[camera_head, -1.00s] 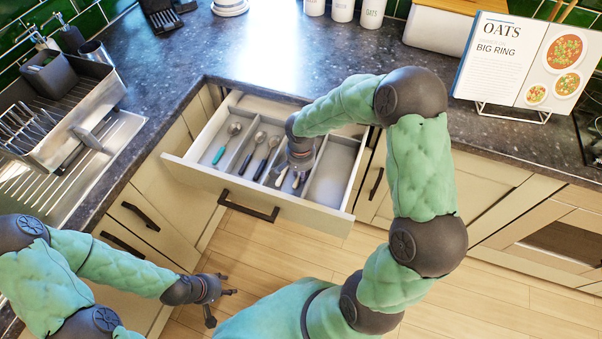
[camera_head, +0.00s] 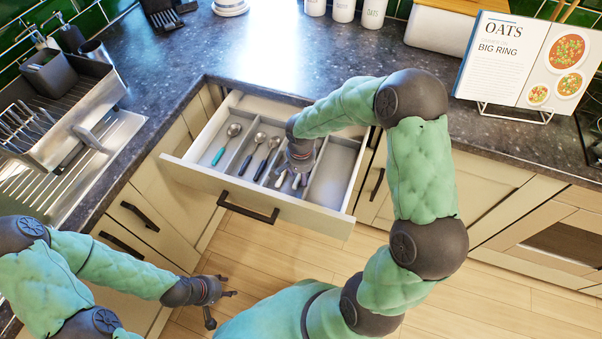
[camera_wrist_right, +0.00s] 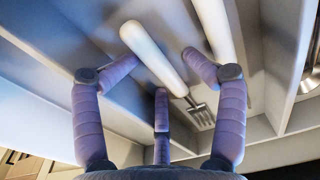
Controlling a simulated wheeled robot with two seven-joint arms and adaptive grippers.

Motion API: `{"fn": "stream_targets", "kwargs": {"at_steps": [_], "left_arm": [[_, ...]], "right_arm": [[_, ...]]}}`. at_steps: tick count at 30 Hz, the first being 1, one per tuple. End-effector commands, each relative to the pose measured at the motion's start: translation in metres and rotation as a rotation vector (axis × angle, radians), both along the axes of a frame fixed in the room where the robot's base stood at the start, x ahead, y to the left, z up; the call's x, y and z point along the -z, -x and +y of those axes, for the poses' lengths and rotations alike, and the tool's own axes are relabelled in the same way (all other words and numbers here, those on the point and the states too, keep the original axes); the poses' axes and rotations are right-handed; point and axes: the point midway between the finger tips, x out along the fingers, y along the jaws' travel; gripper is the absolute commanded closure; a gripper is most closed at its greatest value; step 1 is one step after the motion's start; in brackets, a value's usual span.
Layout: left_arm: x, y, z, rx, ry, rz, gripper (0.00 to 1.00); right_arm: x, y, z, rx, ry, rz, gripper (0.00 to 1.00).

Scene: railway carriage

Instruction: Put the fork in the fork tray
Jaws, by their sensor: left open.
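The open drawer (camera_head: 262,198) has side-by-side compartments. A white-handled fork with metal tines (camera_wrist_right: 150,55) lies in the compartment right of the black-handled spoons. My right gripper (camera_head: 294,172) points down into this compartment and hides most of it in the head view. In the right wrist view its three fingers (camera_wrist_right: 160,82) stand apart around the fork, with gaps beside the handle. Another white-handled utensil (camera_wrist_right: 214,28) lies beside the fork. My left gripper (camera_head: 221,298) is open and empty, over the floor in front of the cabinets.
A teal-handled spoon (camera_head: 226,146) lies in the leftmost compartment and black-handled spoons (camera_head: 268,157) in the one beside it. The rightmost compartment (camera_head: 332,180) looks empty. A dish rack (camera_head: 60,110) is at the left; a cookbook (camera_head: 508,60) stands at the right.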

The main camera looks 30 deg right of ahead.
Motion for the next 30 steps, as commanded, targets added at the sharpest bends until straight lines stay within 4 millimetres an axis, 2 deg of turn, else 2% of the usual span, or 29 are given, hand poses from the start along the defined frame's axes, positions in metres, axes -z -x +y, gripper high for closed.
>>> {"fn": "stream_targets", "kwargs": {"at_steps": [1,4,11,21,27,30], "left_arm": [[0.001,0.000,0.000,0.000,0.000,0.000,0.52],[0.000,0.000,0.000,0.000,0.000,0.000,0.52],[-0.016,0.000,0.000,0.000,0.000,0.000,0.52],[-0.042,0.000,0.000,0.000,0.000,0.000,0.52],[-0.052,0.000,0.000,0.000,0.000,0.000,0.52],[-0.054,0.000,0.000,0.000,0.000,0.000,0.52]], "right_arm": [[0.009,0.009,0.003,-0.005,-0.003,0.025,0.51],[0.008,0.009,0.003,-0.005,-0.003,0.026,0.51],[-0.007,0.009,0.002,-0.006,-0.001,0.026,0.51],[-0.082,0.006,0.003,-0.003,0.000,0.009,0.51],[-0.114,0.006,0.004,-0.003,0.000,0.008,0.51],[-0.124,0.006,0.004,-0.003,0.000,0.008,0.51]]}}
